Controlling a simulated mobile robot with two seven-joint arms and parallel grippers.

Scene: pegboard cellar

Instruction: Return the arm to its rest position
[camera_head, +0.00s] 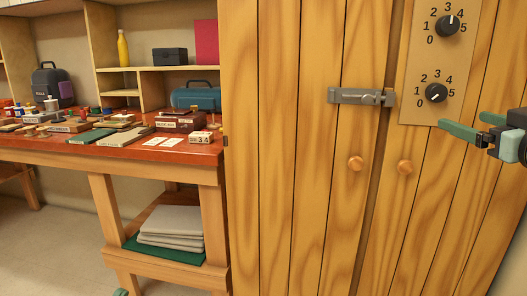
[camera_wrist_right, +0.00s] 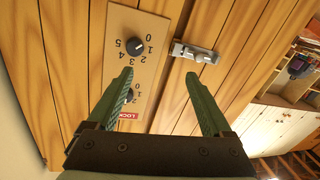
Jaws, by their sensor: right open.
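My right gripper (camera_head: 462,122) reaches in from the right edge of the head view, in front of the wooden doors. Its two green fingers are spread with nothing between them, as the right wrist view also shows (camera_wrist_right: 158,80). In that view the fingers point towards the doors, below the metal latch (camera_wrist_right: 196,53) and the lower dial (camera_wrist_right: 134,46). I cannot see contact with either. In the head view the gripper is right of the lower dial (camera_head: 436,92) and the latch (camera_head: 360,97).
The dial panel (camera_head: 412,112) has an upper dial (camera_head: 447,26) pointing near 3; the lower points near 0.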

